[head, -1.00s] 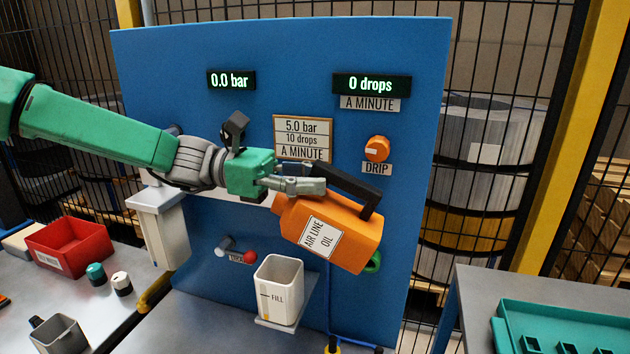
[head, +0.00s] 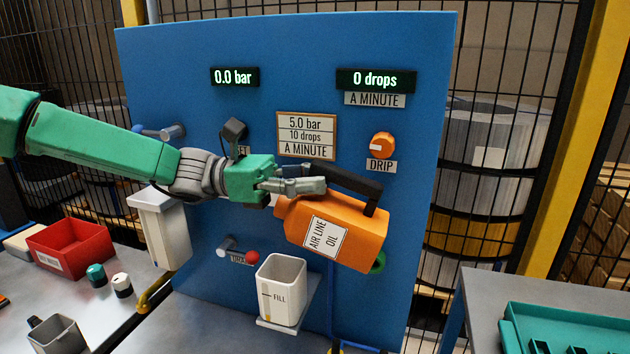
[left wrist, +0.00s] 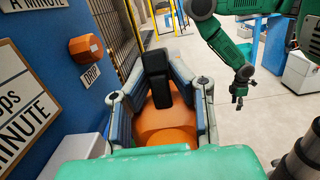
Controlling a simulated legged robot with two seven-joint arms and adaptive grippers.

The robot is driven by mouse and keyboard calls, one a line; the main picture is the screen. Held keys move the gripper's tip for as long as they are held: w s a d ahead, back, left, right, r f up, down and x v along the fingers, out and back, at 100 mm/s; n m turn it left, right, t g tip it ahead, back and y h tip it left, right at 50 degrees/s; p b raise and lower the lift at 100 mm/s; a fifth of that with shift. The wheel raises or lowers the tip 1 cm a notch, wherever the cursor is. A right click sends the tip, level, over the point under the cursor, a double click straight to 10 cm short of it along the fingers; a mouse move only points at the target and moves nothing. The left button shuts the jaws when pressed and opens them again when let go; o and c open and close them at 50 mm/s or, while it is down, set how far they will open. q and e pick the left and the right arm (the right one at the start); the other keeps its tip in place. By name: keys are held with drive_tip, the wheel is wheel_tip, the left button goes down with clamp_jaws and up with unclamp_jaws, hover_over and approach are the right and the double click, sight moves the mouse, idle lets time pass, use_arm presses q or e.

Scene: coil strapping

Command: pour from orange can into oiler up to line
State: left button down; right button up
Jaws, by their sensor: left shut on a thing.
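The orange can (head: 360,238), labelled AIR LINE OIL, is tilted, its narrow end facing left. My left gripper (head: 320,185) is shut on its black handle (head: 345,178); the can (left wrist: 165,122) and handle also show between the fingers in the left wrist view. The white oiler cup (head: 287,272), with a FILL line on its front, stands upright on a small shelf below the can's narrow end, apart from it. No stream of oil shows, and the level inside cannot be made out. My right gripper (left wrist: 239,88) hangs small and away from the can in the left wrist view.
The blue panel (head: 210,60) stands close behind, with an orange drip knob (head: 382,145) and a red-tipped valve (head: 253,257). A white container (head: 165,230) hangs to the left. A red bin (head: 70,248) and a teal tray (head: 560,325) stand at the sides.

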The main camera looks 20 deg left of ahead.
use_arm(q)
drive_tip(key=shift+a+f+h+b, duration=0.3)
drive_tip(key=shift+f+h+b, duration=0.25)
drive_tip(key=shift+b, duration=0.55)
drive_tip(key=shift+a+f+h+b, duration=0.35)
drive_tip(key=shift+h+b, duration=0.2)
drive_tip(key=shift+b, duration=0.7)
drive_tip(key=shift+a+f+h+b, duration=0.15)
drive_tip(key=shift+f+h+b, duration=0.2)
drive_tip(key=shift+b, duration=0.25)
drive_tip(key=shift+a+f+h+b, duration=0.1)
drive_tip(key=shift+a+h+b, duration=0.1)
drive_tip(key=shift+h+b, duration=0.25)
idle(0.8)
drive_tip(key=shift+a+h+b, duration=0.25)
drive_tip(key=shift+h+b, duration=0.05)
drive_tip(key=shift+b, duration=0.15)
idle(1.3)
drive_tip(key=d+r+y+p, duration=0.1)
drive_tip(key=p, duration=0.3)
drive_tip(key=shift+r+y, duration=0.15)
drive_tip(key=shift+y, duration=0.15)
drive_tip(key=shift+d+y+p, duration=0.25)
drive_tip(key=shift+y+p, duration=0.15)
drive_tip(key=shift+p, duration=0.45)
